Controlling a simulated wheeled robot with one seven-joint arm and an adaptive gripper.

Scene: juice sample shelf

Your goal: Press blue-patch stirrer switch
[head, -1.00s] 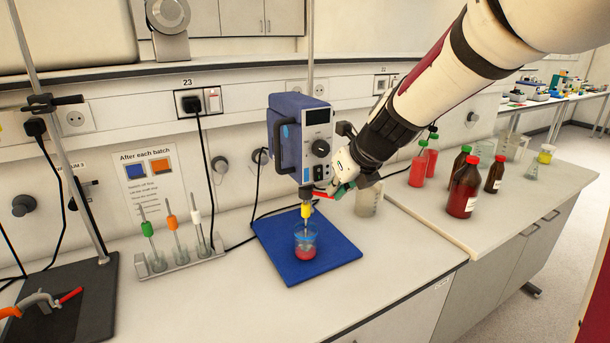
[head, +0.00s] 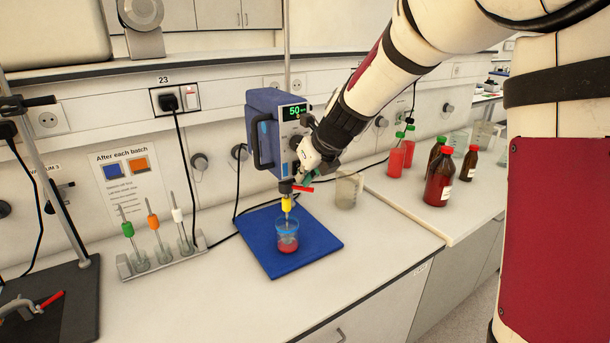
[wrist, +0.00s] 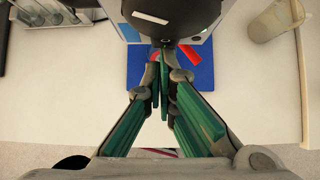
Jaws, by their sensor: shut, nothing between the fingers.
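The blue overhead stirrer (head: 265,106) hangs on its rod above the blue mat, with a light-blue patch (head: 265,128) on its side. Its green display (head: 293,112) is lit and seems to read 50. Its shaft with a yellow collar (head: 286,204) reaches down into a beaker of red liquid (head: 287,240). My gripper (head: 307,178) is shut and empty at the lower front of the stirrer. The wrist view shows its green fingers (wrist: 165,62) together in front of the stirrer housing. I cannot tell whether the fingertips touch the stirrer, and the switch itself is hidden.
A blue mat (head: 318,245) lies under the beaker. A rack (head: 190,255) of several colour-capped stirring rods stands to its left. The front bench (head: 210,310) is clear.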

